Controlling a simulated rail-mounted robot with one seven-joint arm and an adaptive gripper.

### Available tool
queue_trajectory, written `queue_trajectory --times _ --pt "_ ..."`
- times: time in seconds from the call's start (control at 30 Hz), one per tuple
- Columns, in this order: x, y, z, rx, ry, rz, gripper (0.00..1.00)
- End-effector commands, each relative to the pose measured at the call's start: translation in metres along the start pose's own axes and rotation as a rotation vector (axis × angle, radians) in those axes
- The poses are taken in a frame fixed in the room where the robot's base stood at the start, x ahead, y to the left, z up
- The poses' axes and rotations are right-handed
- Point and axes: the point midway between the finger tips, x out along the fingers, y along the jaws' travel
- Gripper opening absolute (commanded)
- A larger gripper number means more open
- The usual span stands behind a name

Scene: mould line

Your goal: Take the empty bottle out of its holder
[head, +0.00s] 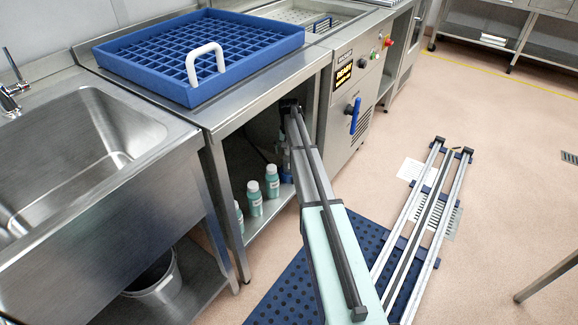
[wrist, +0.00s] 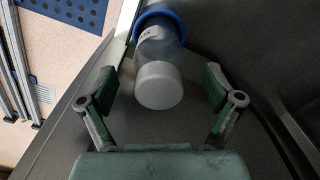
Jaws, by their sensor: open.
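In the wrist view, a bottle with a round white cap (wrist: 158,86) and a greyish, see-through body (wrist: 157,42) sits in a blue ring-shaped holder (wrist: 177,19). My gripper (wrist: 160,78) is open, with one finger on each side of the cap and a gap to it on both sides. Nothing is between the fingers' pads in contact. In the head view my arm reaches under the steel counter, and its end is dark and mostly hidden. A small blue part, likely the holder (head: 285,174), shows beside the arm there.
Several green bottles with white caps (head: 254,198) stand on the lower shelf, left of my arm. The counter (head: 215,115) above carries a blue rack (head: 190,94). A sink (head: 85,140) is at left and a machine with a blue lever (head: 353,115) at right.

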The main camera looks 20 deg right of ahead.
Motion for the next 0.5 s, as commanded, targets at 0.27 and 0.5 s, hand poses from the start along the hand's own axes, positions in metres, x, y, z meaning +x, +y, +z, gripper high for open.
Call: queue_trajectory --times 0.27,0.5 --pt "0.023 0.001 -0.002 0.0 -0.002 0.0 0.91" --pt "0.051 0.001 -0.002 0.0 -0.001 0.001 0.91"
